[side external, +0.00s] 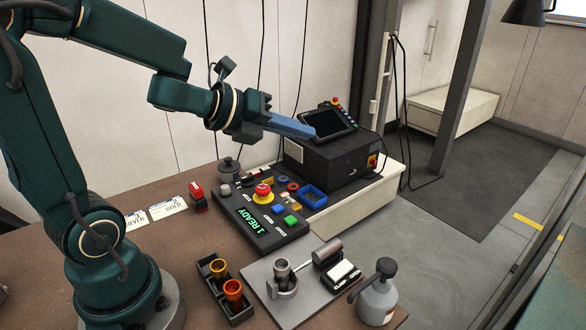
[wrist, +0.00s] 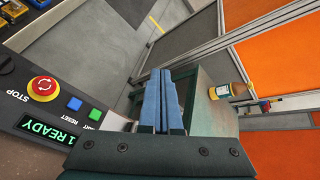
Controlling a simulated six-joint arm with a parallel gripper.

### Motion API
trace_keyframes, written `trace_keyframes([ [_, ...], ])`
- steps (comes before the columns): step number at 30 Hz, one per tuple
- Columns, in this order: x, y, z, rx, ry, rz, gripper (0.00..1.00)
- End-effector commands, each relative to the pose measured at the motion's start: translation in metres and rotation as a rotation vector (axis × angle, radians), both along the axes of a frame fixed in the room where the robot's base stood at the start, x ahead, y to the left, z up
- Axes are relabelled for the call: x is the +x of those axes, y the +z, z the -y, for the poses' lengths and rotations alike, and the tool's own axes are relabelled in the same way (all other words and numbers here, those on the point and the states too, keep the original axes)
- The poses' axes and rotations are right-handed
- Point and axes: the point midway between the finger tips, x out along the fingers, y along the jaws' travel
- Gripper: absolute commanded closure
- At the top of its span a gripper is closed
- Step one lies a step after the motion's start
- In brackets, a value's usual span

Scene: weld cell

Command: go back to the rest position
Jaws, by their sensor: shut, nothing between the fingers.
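My gripper (side external: 312,133) is up in the air above the bench, with its blue fingers pointing right, near the tablet-like pendant on the black box. In the wrist view my gripper (wrist: 168,72) shows two blue fingers side by side, shut, with nothing between them. It touches nothing that I can see. The bench (side external: 180,245) lies below my arm.
A control panel (side external: 232,212) with a red stop button (side external: 263,192) reads "1 READY". The black box (side external: 330,160) with the pendant (side external: 330,122) stands behind it. A tray with two amber cups (side external: 233,290), a metal plate (side external: 265,285) and a grey can (side external: 377,298) stand in front.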

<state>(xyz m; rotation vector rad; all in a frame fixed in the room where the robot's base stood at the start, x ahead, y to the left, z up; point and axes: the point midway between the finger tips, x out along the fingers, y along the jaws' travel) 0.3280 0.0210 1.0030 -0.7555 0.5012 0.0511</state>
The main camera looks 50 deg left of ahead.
Motion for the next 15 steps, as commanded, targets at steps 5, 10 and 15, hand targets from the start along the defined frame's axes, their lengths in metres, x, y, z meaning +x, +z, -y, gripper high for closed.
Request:
trace_keyframes([
  [5,-0.013,0.05,-0.001,-0.404,0.397,0.132,1.0],
  [10,-0.051,0.047,-0.003,-0.89,0.776,0.096,1.0],
  [15,-0.102,0.01,0.018,-1.352,1.165,-0.103,1.0],
])
